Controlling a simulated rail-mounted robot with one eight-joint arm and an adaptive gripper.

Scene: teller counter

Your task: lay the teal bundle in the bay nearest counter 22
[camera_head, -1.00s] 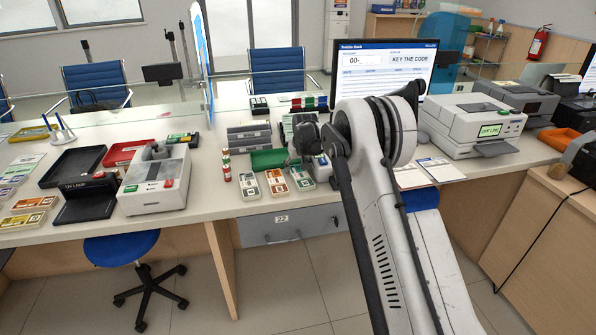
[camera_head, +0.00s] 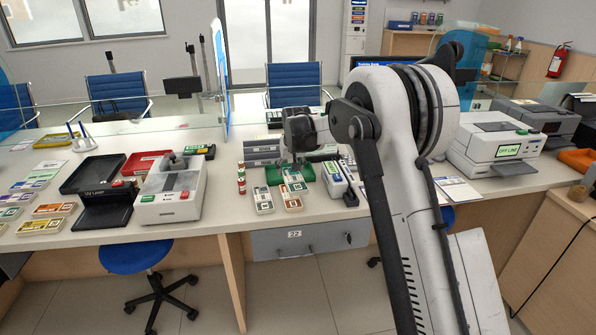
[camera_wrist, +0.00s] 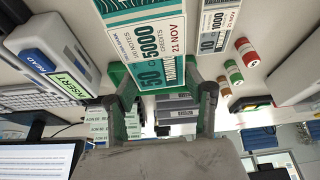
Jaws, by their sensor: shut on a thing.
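The teal bundle (camera_head: 294,182) is a flat banded stack of notes. My gripper (camera_head: 290,168) is shut on it and holds it above the counter. The grey drawer front marked 22 (camera_head: 315,240) is under the counter, below the bundles. A green tray (camera_head: 273,175) lies just behind the held bundle, partly hidden by it and my gripper. I cannot tell which place is the bay.
A grey-banded bundle (camera_head: 263,200) and an orange-banded one (camera_head: 290,203) lie at the counter's front. Coin rolls (camera_head: 241,178) stand left; a small white device (camera_head: 338,183) is right. Grey blocks (camera_head: 262,152) are behind. A white machine (camera_head: 172,190) stands farther left.

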